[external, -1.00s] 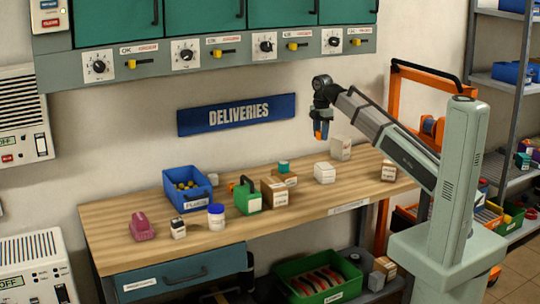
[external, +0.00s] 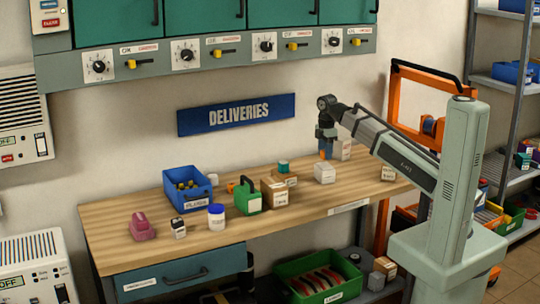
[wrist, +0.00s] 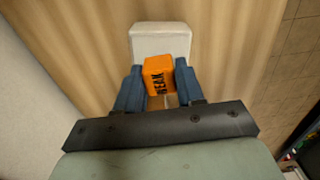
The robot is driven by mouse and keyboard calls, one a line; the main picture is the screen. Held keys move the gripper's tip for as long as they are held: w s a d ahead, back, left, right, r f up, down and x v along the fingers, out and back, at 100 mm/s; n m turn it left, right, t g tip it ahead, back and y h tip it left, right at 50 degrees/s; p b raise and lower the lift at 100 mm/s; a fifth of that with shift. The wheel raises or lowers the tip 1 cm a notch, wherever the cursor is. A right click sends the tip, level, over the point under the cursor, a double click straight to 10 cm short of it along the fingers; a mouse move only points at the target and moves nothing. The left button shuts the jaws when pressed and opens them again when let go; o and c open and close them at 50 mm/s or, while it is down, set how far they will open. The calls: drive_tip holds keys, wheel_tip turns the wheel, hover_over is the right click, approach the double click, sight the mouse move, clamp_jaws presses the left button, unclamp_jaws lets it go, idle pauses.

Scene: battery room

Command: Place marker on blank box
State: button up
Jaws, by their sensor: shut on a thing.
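My gripper (wrist: 160,88) is shut on an orange block-like marker (wrist: 158,75) with dark lettering that seems to read "WEAK". In the external view my gripper (external: 326,150) points down, with the orange marker (external: 322,155) low between its fingers. A plain white box (external: 324,175) stands on the workbench just below. In the wrist view the white box (wrist: 161,38) shows just beyond the marker, its top bare. The marker overlaps the box's near edge in that view; I cannot tell whether they touch.
Another pale box (external: 341,150) stands behind my gripper. To the left on the workbench (external: 300,222) are cardboard boxes (external: 274,192), a green case (external: 247,197), a white jar with a blue lid (external: 216,217) and a blue bin (external: 190,187). Bench space right of the white box is fairly clear.

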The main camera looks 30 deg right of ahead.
drive_tip(key=shift+f, duration=1.35)
drive_tip(key=o, duration=1)
drive_tip(key=shift+f, duration=0.1)
wheel_tip(320, 180, up, 12)
drive_tip(key=shift+r, duration=0.15)
